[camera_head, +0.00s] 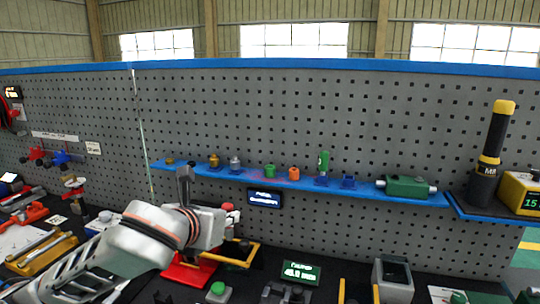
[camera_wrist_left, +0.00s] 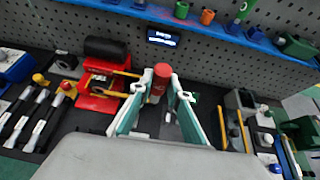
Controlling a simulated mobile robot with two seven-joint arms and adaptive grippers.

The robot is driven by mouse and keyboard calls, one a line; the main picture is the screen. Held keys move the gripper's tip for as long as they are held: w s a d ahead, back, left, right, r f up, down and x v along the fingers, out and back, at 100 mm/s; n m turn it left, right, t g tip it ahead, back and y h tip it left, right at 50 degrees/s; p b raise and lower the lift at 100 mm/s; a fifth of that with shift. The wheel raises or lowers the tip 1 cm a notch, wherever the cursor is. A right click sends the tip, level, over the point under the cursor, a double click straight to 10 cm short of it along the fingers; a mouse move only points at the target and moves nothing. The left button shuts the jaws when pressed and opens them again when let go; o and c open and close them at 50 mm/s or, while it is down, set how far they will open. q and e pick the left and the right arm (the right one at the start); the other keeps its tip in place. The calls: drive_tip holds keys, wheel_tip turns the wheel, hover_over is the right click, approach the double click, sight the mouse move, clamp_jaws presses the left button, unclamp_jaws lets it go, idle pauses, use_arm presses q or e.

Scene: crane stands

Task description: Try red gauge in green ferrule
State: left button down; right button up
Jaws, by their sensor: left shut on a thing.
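My left gripper (camera_head: 229,216) reaches in from the left in the head view, above the bench and below the blue shelf. In the left wrist view its pale fingers (camera_wrist_left: 161,88) are shut on the red gauge (camera_wrist_left: 161,73), a red cylinder whose rounded end shows between the fingertips. The gauge shows as a small red bit in the head view (camera_head: 228,206), its lower part hidden. The green ferrule (camera_head: 270,171) stands on the shelf, up and to the right of the gripper, apart from the gauge. It also shows in the left wrist view (camera_wrist_left: 181,10). My right gripper is not in view.
The blue shelf (camera_head: 225,174) also holds an orange ferrule (camera_head: 294,173), a tall green piece (camera_head: 323,163) and a green block (camera_head: 405,186). A small display (camera_head: 264,198) hangs under it. A red stand (camera_wrist_left: 98,92) with yellow bars is on the bench to the left.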

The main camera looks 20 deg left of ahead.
use_arm(q)
wheel_tip(320, 180, up, 14)
drive_tip(key=shift+f, duration=0.25)
idle(2.2)
